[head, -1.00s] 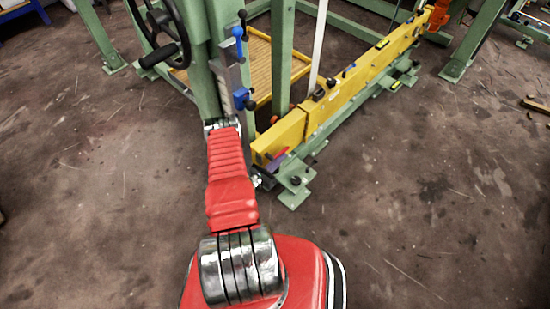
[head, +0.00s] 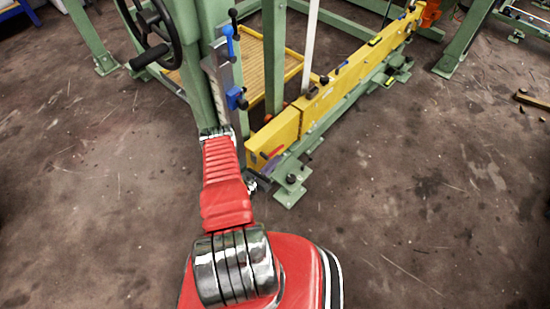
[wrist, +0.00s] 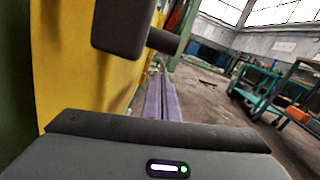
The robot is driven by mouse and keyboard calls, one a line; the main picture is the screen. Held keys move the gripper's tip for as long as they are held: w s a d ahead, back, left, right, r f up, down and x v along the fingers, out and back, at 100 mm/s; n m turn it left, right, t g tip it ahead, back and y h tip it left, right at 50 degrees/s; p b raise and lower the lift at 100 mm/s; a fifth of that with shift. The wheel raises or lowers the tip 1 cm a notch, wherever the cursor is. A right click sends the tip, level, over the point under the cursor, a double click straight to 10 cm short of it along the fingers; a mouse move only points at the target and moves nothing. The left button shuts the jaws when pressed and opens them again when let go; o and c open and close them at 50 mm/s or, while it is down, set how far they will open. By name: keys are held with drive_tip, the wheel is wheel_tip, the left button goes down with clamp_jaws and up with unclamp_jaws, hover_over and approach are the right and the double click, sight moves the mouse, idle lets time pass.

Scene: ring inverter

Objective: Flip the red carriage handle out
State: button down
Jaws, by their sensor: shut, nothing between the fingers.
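In the head view a small red handle (head: 274,153) sticks out at the near end of the yellow beam (head: 340,93). Its tip is small and its exact pose is hard to tell. My red arm reaches toward the green post (head: 205,60), just left of the beam's near end, and its far end is hidden there. In the wrist view my gripper (wrist: 160,135) shows as a dark grey body with a lit strip, shut and empty. It faces a yellow panel (wrist: 85,65), with a dark block (wrist: 123,24) above. No red handle shows clearly there.
A black handwheel (head: 150,35) and blue clamps (head: 235,98) sit on the frame by my arm. A green foot (head: 290,185) stands below the beam end. Open floor (head: 400,210) lies to the right. The wrist view shows a green cart (wrist: 257,97) further off.

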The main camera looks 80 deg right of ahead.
drive_tip(key=f+v, duration=0.1)
drive_tip(key=v, duration=0.9)
drive_tip(key=shift+f, duration=0.4)
drive_tip(key=shift+s+a, duration=0.1)
drive_tip(key=shift+a, duration=0.05)
drive_tip(key=c, duration=2.5)
unclamp_jaws()
